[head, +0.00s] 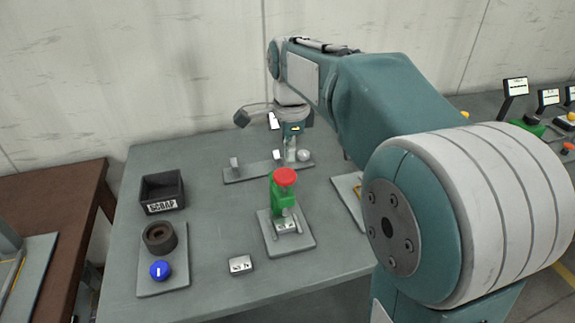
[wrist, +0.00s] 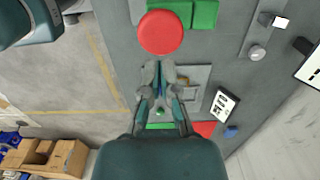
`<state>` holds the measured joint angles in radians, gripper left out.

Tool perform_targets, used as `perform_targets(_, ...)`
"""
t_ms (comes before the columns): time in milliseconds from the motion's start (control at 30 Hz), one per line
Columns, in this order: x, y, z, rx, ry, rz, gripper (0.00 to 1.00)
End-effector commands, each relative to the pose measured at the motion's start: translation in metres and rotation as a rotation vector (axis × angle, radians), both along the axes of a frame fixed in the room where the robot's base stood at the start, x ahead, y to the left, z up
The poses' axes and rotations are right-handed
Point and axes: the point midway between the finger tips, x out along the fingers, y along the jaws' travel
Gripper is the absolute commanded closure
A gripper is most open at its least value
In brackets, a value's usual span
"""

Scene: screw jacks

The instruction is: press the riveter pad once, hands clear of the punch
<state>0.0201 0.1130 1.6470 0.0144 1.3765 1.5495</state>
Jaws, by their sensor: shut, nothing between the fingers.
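A green press-like device (head: 281,199) with a round red pad (head: 285,177) on top stands on a grey base plate (head: 290,246) in mid-bench; I take it to be the riveter. Its punch is hard to make out in the head view. The red pad also shows large in the wrist view (wrist: 160,32), just beyond my fingertips, with green body beside it. My gripper (wrist: 160,72) is shut and empty, apart from the pad. In the head view it hangs under the wrist, behind the pad, its fingers hard to make out.
A black SCRAP box (head: 162,188) stands at the bench's left. In front are a brown ring (head: 159,236) and a blue button (head: 160,270) on one plate, and a small labelled block (head: 240,265). A low plate (head: 240,173) lies behind the press. My arm covers the right side.

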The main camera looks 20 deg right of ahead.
Motion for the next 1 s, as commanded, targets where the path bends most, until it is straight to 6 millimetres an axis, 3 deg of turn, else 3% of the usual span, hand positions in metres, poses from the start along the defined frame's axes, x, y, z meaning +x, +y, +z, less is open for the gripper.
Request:
perform_targets(200,0.0,0.005,-0.03,-0.004,0.003,0.002,1.0)
perform_targets(667,0.0,0.003,-0.038,-0.002,0.0,0.001,1.0)
perform_targets(1000,0.0,0.004,-0.078,-0.003,0.003,0.002,1.0)
